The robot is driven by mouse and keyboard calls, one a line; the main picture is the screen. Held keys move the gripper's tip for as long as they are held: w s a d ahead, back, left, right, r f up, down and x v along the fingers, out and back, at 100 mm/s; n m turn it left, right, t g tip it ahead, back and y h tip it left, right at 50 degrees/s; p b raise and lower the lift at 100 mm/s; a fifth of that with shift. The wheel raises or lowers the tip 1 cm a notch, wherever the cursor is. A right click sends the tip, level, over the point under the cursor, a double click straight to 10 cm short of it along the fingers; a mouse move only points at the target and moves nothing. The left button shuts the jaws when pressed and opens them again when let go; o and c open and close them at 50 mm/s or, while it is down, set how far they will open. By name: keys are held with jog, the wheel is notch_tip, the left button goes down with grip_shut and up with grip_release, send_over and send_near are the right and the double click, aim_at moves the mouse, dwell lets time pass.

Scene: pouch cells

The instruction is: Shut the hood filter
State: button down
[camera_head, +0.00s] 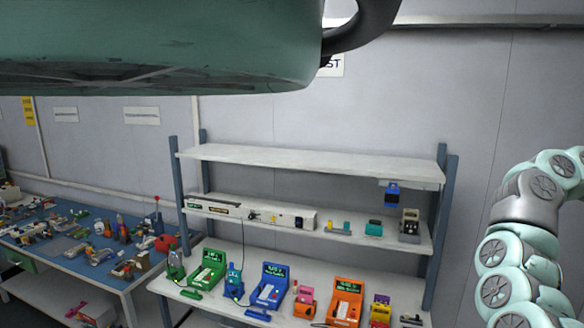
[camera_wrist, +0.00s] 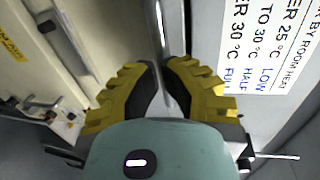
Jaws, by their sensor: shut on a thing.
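In the wrist view my gripper (camera_wrist: 160,92) has its yellow and black fingers closed around a thin grey metal bar (camera_wrist: 158,35). The bar runs up from between the fingers, close to the right-hand panel. I cannot tell for sure which surface is the hood filter. A cream panel (camera_wrist: 60,70) with dark fittings and a yellow label stands left of the fingers; whether the bar joins it is hidden.
A white sign with temperature text (camera_wrist: 270,45) is right of the fingers, close by. In the head view a shelf rack (camera_head: 300,155) holds several coloured devices. A cluttered blue bench (camera_head: 62,250) stands at the left.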

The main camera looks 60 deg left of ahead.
jog(key=w+d, duration=0.1)
jog(key=d, duration=0.1)
jog(key=w+d+p, duration=0.1)
jog(key=d, duration=0.1)
jog(key=w+d+p, duration=0.1)
jog(key=w+d, duration=0.1)
jog(key=shift+d+r, duration=0.1)
jog(key=shift+d, duration=0.05)
jog(key=shift+w+d+f, duration=0.2)
jog(key=shift+w, duration=0.05)
